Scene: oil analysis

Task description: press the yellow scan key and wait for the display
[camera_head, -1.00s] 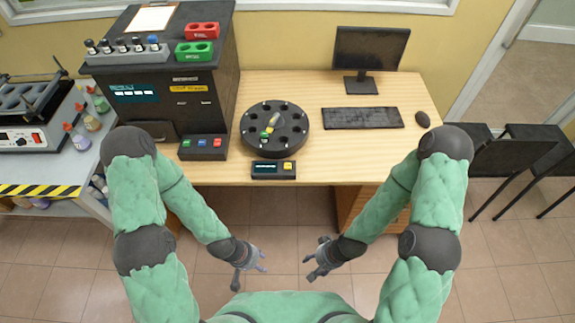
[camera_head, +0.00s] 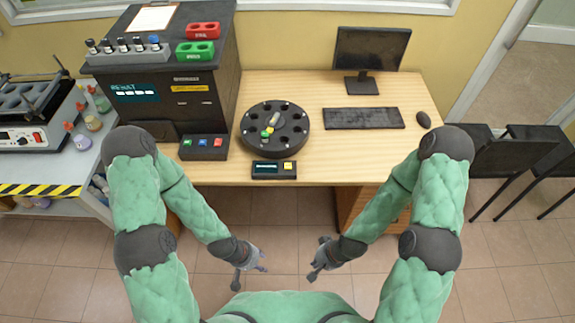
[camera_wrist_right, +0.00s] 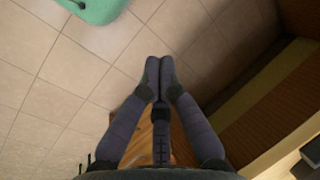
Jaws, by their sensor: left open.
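The yellow scan key (camera_head: 288,165) sits on a small dark console (camera_head: 274,176) at the table's front edge. The console's little display (camera_head: 265,169) is lit, its text too small to read. The analyser's larger screen (camera_head: 138,93) shows a result heading with lines of text under it. My left gripper (camera_head: 258,262) is open and empty, low in front of the table. My right gripper (camera_head: 318,262) is also in front of the table, away from the key. In the right wrist view its fingertips (camera_wrist_right: 160,76) are together with nothing between them.
A round black carousel (camera_head: 290,145) with small coloured items stands behind the console. A keypad (camera_head: 203,147) with green, blue and red keys is left of it. The keyboard (camera_head: 362,118), monitor (camera_head: 370,50) and mouse (camera_head: 423,120) are at right. The front right tabletop is clear.

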